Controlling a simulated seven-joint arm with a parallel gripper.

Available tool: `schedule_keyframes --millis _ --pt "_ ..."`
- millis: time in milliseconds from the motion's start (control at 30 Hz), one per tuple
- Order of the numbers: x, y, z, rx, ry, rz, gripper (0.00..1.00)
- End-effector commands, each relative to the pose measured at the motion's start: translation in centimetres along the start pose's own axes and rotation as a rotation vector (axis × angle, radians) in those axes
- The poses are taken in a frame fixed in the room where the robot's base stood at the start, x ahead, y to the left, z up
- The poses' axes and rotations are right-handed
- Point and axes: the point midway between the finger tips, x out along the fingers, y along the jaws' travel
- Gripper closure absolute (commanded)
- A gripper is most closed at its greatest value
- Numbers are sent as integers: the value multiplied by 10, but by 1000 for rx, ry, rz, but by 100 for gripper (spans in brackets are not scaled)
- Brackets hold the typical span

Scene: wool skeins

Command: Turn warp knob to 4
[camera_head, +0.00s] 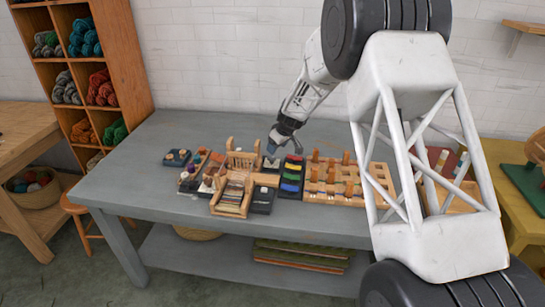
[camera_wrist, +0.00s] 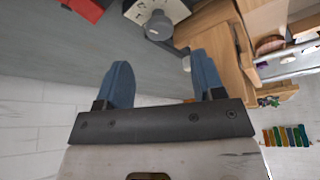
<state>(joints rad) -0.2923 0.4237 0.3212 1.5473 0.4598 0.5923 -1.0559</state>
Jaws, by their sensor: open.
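A round grey knob (camera_wrist: 158,26) stands on a pale plate (camera_wrist: 136,11) at the top of the wrist view. Dark marks show on the plate, but I cannot read a number or tell the knob's setting. My gripper (camera_wrist: 163,68) is open, its two blue fingers apart with nothing between them. The knob lies beyond the fingertips, roughly in line with the gap, and does not touch them. In the head view my gripper (camera_head: 271,149) is low over the back of the table, above a small dark box with a pale top (camera_head: 270,164). The knob itself is not clear there.
A wooden loom (camera_head: 233,190) stands just left of my gripper. A dark tray of coloured pieces (camera_head: 291,178) and a wooden pegged rack (camera_head: 325,196) are to the right. A dark box with two round knobs (camera_head: 177,158) sits further left. The grey table's (camera_head: 150,190) left end is clear.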

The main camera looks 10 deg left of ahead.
Motion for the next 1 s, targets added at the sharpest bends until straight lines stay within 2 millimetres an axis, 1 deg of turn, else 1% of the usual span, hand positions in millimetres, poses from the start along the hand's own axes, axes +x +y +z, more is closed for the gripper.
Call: schedule_keyframes --millis 400,600,800,1000 --pt "45 0 1 0 -3 -1 38" --pt "62 0 1 1 -3 -1 38" --pt "68 0 1 0 -2 1 38" --pt "68 0 1 0 -2 1 38"
